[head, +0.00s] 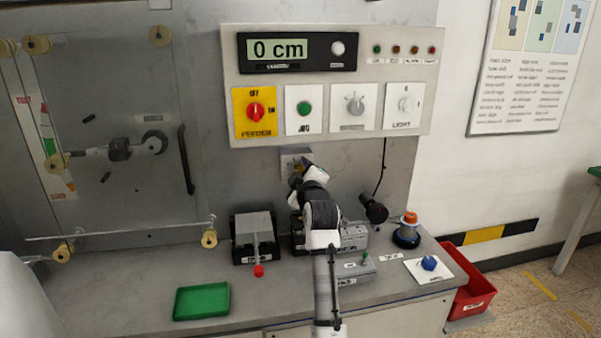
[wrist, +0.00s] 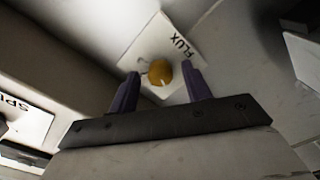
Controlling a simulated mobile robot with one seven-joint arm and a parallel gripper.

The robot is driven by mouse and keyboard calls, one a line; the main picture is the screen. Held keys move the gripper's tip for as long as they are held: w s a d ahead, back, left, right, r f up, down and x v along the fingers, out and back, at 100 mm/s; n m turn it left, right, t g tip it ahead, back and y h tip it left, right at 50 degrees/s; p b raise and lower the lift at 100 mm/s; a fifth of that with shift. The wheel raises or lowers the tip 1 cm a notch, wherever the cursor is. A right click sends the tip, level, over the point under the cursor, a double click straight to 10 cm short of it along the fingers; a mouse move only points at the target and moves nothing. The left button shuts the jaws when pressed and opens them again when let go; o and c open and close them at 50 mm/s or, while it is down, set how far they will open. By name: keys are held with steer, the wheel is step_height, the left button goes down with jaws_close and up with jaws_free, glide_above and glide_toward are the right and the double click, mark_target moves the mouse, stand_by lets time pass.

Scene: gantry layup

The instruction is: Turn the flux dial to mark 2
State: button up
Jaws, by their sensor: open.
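The flux dial (wrist: 160,71) is a round yellow knob on a white plate (wrist: 150,45) lettered FLUX. In the wrist view my gripper (wrist: 162,80) is open, with one purple finger on each side of the knob. I cannot tell whether either finger touches it. A small pale mark shows on the knob's lower edge; I cannot read which mark the dial stands at. In the head view the dial's plate (head: 288,157) is on the grey wall below the control panel, and my arm and gripper (head: 296,175) hide most of the dial.
The panel (head: 335,78) above carries a "0 cm" display, a red feeder knob on yellow and several other controls.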

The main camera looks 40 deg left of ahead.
steer(key=shift+c, duration=0.3)
steer(key=c, duration=0.9)
steer(key=shift+c, duration=0.2)
steer(key=shift+m, duration=0.3)
steer(key=m, duration=0.3)
steer(key=shift+m, duration=0.4)
steer(key=m, duration=0.9)
steer(key=shift+m+p, duration=0.45)
steer(key=shift+m, duration=1.75)
